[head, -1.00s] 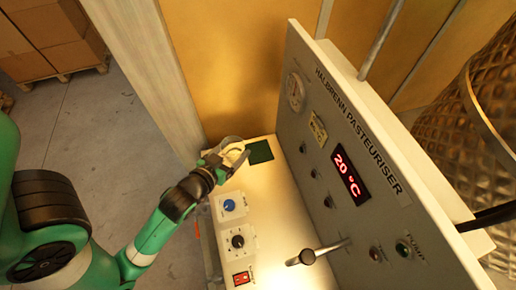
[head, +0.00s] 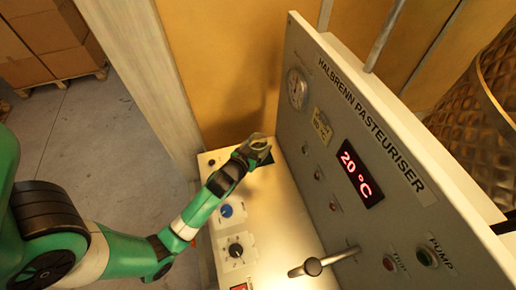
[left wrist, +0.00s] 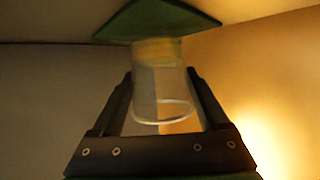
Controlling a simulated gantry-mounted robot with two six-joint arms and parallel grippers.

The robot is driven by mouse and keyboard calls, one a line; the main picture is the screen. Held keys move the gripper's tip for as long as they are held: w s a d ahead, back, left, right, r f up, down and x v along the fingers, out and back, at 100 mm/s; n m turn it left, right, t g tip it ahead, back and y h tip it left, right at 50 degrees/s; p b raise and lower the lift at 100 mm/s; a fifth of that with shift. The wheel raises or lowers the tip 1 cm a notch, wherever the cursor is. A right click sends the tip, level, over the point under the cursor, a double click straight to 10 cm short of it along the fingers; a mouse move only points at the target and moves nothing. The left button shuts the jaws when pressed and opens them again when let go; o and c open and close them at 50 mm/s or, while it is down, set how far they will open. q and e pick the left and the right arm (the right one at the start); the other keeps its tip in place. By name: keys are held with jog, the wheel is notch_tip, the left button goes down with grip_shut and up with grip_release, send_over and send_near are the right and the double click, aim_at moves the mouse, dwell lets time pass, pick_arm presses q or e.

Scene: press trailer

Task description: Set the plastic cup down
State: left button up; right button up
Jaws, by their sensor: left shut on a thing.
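The clear plastic cup (left wrist: 162,108) is between the two dark fingers of my left gripper (left wrist: 160,74) in the left wrist view, and the gripper is shut on it. A dark green square mat (left wrist: 155,18) shows just beyond the cup's far end. I cannot tell whether the cup touches it. In the head view, my left gripper (head: 256,148) is over the far end of the white worktop and hides most of the mat and the cup. My right gripper is not in view.
The upright pasteuriser panel (head: 325,125) stands close to the right of the gripper. A blue knob (head: 226,211), a black knob (head: 236,250) and a lever (head: 313,267) are on the near side. A yellow wall (head: 225,75) is behind.

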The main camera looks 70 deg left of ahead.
pick_arm(q)
jog(key=shift+f, duration=0.35)
jog(key=shift+f, duration=0.2)
jog(key=o, duration=1.4)
jog(key=shift+r, duration=0.2)
jog(key=shift+s+d+r, duration=0.15)
jog(key=shift+s+d, duration=0.05)
jog(key=shift+s, duration=0.05)
jog(key=p+v, duration=0.1)
jog(key=v, duration=1)
jog(key=shift+s+d+p, duration=0.1)
jog(key=shift+s+p, duration=0.1)
jog(key=shift+p, duration=0.15)
